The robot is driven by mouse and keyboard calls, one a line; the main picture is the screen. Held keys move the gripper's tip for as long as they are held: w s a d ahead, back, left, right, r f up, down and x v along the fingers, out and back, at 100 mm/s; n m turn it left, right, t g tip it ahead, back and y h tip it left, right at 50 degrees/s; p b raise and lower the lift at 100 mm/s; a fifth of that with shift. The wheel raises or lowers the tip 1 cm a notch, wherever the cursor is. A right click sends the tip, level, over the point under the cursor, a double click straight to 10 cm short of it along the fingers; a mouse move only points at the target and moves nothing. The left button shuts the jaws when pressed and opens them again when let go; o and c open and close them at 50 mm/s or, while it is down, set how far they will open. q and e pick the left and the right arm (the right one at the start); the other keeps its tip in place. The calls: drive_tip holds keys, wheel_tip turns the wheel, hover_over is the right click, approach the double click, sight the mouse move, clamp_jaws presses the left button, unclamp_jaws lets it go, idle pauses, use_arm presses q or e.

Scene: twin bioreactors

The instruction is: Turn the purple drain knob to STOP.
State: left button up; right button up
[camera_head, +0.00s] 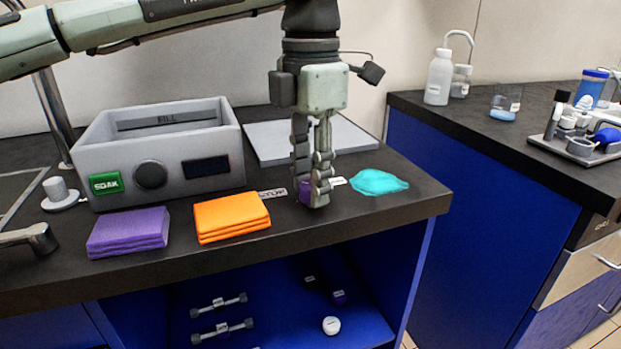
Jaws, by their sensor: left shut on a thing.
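The purple drain knob (305,193) sits on the dark counter (400,215), in front of the grey flat panel. My left gripper (313,197) points straight down and is shut on the knob. Its fingers cover most of the knob, so the way the knob points is hidden. Small white labels lie on the counter on both sides of the knob; the left label (272,193) is partly readable, and the right label (338,181) is partly covered by the fingers. My right gripper is out of view.
A grey basin (160,195) with a green SOAK button stands left. Folded purple cloths (128,232) and orange cloths (231,216) lie before it. A cyan cloth (378,182) lies close right of the gripper. Weights and a jar sit on the blue shelf (270,325) below.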

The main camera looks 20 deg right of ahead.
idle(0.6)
use_arm(q)
drive_tip(key=o, duration=1.2)
drive_tip(key=shift+c, duration=0.2)
drive_tip(key=shift+r, duration=0.1)
wheel_tip(320, 180, up, 12)
